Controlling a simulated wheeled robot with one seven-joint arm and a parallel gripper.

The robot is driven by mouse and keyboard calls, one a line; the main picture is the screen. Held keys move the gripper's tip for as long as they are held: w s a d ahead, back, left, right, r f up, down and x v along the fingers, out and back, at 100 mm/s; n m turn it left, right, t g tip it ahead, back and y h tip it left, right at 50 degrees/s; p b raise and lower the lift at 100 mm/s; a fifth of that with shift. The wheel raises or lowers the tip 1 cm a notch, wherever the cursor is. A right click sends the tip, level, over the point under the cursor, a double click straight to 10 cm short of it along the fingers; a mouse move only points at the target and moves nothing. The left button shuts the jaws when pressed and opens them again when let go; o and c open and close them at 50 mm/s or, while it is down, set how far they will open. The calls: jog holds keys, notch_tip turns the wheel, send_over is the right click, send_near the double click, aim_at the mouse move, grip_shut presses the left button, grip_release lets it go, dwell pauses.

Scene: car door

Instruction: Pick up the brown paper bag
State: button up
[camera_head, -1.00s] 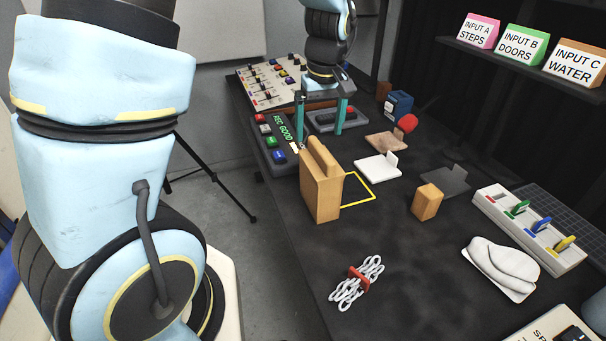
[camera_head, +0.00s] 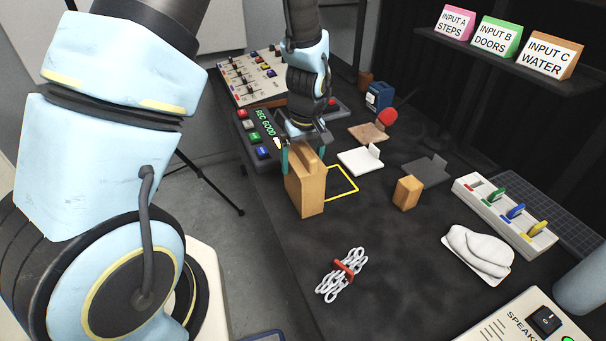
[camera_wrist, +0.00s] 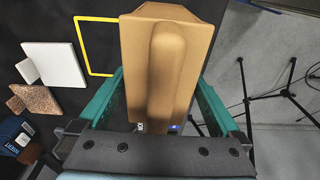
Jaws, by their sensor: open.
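The brown paper bag (camera_head: 305,190) looks like a tan upright block with a raised ridge on top. It stands on the dark table near its left edge, at the corner of a yellow outline. My gripper (camera_head: 304,158) is above and around its top, with a teal finger on each side. In the wrist view the bag (camera_wrist: 165,60) sits between the two teal fingers of my gripper (camera_wrist: 160,95). The fingers are open, with small gaps beside the bag. The lower part of the bag is hidden from the wrist view.
Right of the bag are the yellow outline (camera_head: 343,184), a white plate with an upright tab (camera_head: 360,161) and a small wooden block (camera_head: 407,192). A chain with a red clasp (camera_head: 342,274) lies in front. A button console (camera_head: 258,140) stands behind.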

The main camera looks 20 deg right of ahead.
jog(key=shift+f, duration=0.25)
jog(key=shift+c, duration=0.2)
jog(key=c, duration=1.4)
jog(key=shift+r, duration=0.1)
